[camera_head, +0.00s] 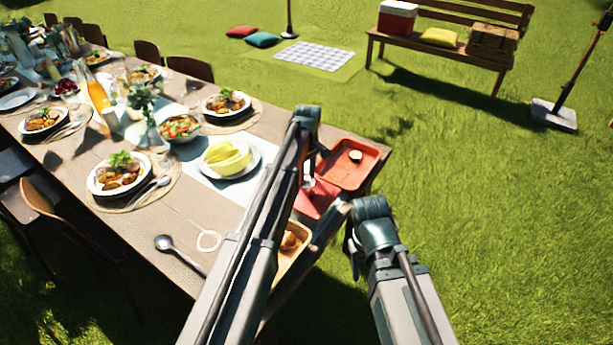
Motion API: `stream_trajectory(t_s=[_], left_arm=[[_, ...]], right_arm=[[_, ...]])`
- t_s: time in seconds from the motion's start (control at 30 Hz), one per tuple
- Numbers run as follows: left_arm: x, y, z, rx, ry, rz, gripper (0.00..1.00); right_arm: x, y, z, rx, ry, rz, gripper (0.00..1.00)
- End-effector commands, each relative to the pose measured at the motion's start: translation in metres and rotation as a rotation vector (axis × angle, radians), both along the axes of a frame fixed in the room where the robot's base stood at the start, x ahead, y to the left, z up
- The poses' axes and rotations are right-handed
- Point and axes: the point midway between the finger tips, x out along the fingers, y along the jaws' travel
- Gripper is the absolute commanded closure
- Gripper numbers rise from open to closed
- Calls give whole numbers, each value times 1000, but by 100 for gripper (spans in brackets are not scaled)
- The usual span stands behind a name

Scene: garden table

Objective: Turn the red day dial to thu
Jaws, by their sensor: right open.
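No red day dial can be made out clearly. A flat red piece (318,199) lies near the table's right end, partly behind my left arm; its markings are too small to read, and I cannot tell whether it is the dial. My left gripper (314,162) is over this end of the table, mostly hidden behind its own arm, so its jaws cannot be judged. My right gripper (355,257) is open, just off the table's right edge, to the right of and nearer than the red piece.
An orange-red tray (340,176) holding a small round item (355,156) lies at the table's corner. A tray with food (279,266) is at the near edge, partly hidden by my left arm. A plate of yellow food (228,158) and a ladle (178,252) lie left. Grass is open to the right.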

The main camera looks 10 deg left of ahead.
Motion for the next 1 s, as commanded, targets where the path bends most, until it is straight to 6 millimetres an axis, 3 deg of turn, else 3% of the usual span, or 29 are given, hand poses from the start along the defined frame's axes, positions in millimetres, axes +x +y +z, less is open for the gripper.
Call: stream_trajectory(t_s=[0.03,0.27,0.3,0.67,1.0], left_arm=[[0,0,0,0,0,0,57],[0,0,0,0,0,0,98],[0,0,0,0,0,0,100],[0,0,0,0,0,-19,100],[0,0,0,0,0,-221,100]], right_arm=[[0,0,0,0,0,0,50],[0,0,0,0,0,0,50],[0,0,0,0,0,0,50],[0,0,0,0,0,0,50],[0,0,0,0,0,0,50]])
